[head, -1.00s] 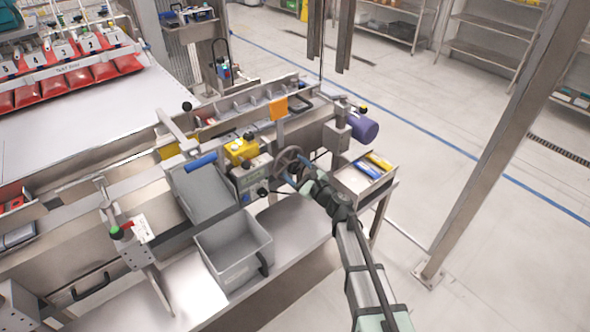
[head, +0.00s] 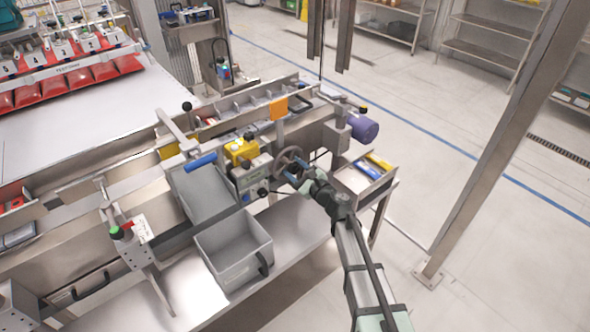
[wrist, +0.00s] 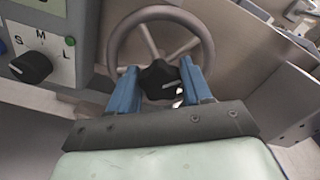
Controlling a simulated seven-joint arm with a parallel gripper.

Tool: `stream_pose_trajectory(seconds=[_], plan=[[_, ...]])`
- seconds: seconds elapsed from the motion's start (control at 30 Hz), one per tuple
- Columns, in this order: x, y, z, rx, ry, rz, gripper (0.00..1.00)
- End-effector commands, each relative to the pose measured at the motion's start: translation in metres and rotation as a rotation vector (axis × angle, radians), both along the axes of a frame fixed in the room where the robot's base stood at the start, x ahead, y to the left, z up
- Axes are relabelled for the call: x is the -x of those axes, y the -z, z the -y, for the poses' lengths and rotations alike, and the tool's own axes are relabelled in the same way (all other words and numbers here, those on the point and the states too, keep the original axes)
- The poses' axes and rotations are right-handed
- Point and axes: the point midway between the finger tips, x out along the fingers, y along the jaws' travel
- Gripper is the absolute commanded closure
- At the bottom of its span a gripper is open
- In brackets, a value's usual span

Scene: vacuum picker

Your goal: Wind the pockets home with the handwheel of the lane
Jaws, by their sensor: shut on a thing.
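The handwheel (head: 291,160) is a dark grey spoked wheel on the lane's side. In the wrist view the handwheel (wrist: 122,30) shows its rim and spokes, with a black lobed knob (wrist: 159,80) at its front. My gripper (wrist: 158,76) has its two blue fingers on either side of this knob and is shut on it. In the head view my gripper (head: 293,173) reaches the wheel from the lower right. The lane's pockets (head: 255,98) are a row of metal compartments behind the wheel. The contact behind the fingers is partly hidden.
A control box (wrist: 40,45) with a black selector knob marked S, M, L sits left of the wheel. A grey bin (head: 235,250) stands below it. A purple motor (head: 363,128) and a tray (head: 345,178) with yellow and blue items lie to the right.

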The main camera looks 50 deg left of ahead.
Motion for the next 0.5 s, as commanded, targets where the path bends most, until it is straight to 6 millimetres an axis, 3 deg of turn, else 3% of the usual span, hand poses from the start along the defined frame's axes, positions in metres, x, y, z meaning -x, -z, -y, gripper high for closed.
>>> stream_pose_trajectory(seconds=[0.27,0.5], plan=[[0.0002,0.0002,0.0,0.0,0.0,0.056,0.81],[0.0008,0.0005,-0.0002,0.0,-0.002,0.215,0.81]])
